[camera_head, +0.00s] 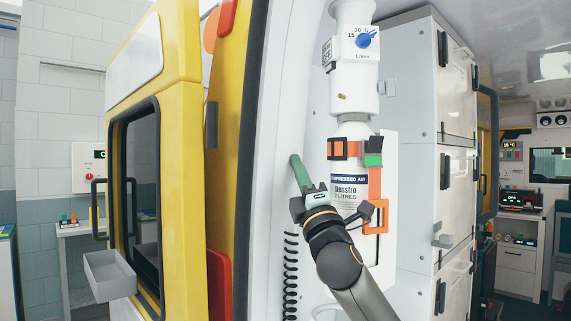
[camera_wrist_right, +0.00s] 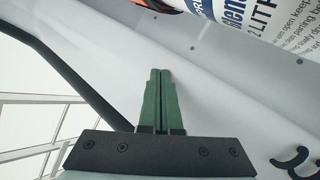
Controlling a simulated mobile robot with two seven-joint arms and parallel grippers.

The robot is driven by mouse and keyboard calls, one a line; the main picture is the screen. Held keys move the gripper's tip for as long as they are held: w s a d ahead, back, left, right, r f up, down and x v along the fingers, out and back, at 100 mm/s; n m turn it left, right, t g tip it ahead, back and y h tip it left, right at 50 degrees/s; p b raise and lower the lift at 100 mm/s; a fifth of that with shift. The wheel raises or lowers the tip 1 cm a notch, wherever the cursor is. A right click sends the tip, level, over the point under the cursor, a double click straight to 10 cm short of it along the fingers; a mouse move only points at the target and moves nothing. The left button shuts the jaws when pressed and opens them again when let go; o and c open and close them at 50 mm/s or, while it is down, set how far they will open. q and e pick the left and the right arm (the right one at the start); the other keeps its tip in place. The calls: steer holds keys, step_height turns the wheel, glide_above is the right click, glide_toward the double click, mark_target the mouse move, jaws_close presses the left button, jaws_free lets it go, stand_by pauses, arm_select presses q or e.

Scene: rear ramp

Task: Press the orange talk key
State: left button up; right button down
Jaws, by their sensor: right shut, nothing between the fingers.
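My right gripper (camera_head: 296,161) reaches up from the lower right in the head view, with its green fingers against the white door-frame panel, left of the air cylinder. The fingers are together and empty, which also shows in the right wrist view (camera_wrist_right: 161,78). I cannot make out an orange talk key in either view. A black coiled cord (camera_head: 291,267) hangs just below the gripper, and part of it shows in the wrist view (camera_wrist_right: 296,160). Whatever is at its top is hidden behind my gripper and wrist. My left gripper is not in view.
A white compressed air cylinder (camera_head: 346,184) stands right of the gripper, held by an orange strap (camera_head: 345,149). White cabinets (camera_head: 430,100) are farther right. A yellow door (camera_head: 180,60) with a grey tray (camera_head: 109,275) stands open at left.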

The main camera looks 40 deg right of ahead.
steer(key=shift+w, duration=0.1)
stand_by(0.4)
steer(key=shift+w, duration=0.55)
stand_by(0.4)
steer(key=shift+s, duration=0.65)
steer(key=s, duration=0.6)
steer(key=shift+d+b, duration=0.25)
steer(key=shift+b, duration=0.15)
